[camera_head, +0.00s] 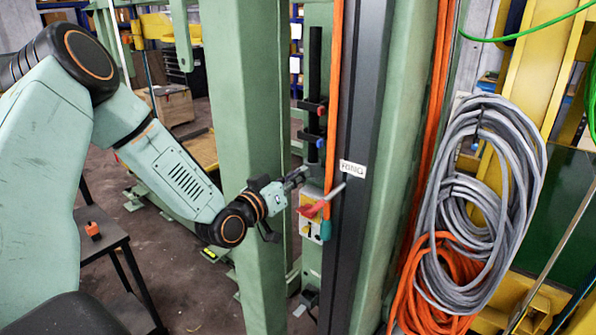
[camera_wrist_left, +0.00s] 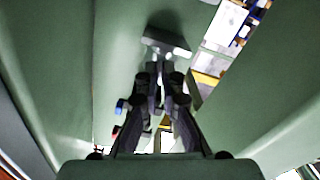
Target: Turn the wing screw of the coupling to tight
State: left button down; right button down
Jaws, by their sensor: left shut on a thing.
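My left gripper (camera_head: 300,177) reaches in from the left, past the front of a green post, with its fingertips beside a narrow gap in the frame. In the left wrist view the fingers (camera_wrist_left: 158,80) are closed together on a pale grey, wing-shaped piece (camera_wrist_left: 166,45), which looks like the wing screw. It stands crosswise at the fingertips, against a green surface. The fingers hide its lower part, and I cannot tell how far it is turned. The coupling body cannot be made out clearly. My right gripper is not in view.
A red lever (camera_head: 312,209) with a grey rod sits on a small panel (camera_head: 309,230) just below the gripper. A black bar with red and blue clamps (camera_head: 321,108) stands above. Green posts (camera_head: 255,120) crowd the arm. Grey cable coils (camera_head: 440,190) hang at right.

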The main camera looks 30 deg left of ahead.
pick_arm(q)
jog(key=m+p, duration=0.7)
jog(key=m, duration=1.4)
jog(key=shift+a+r, duration=0.1)
jog(key=shift+r, duration=0.05)
jog(key=shift+m, duration=0.5)
jog(key=c, duration=1.5)
grip_release()
jog(key=shift+s, duration=0.15)
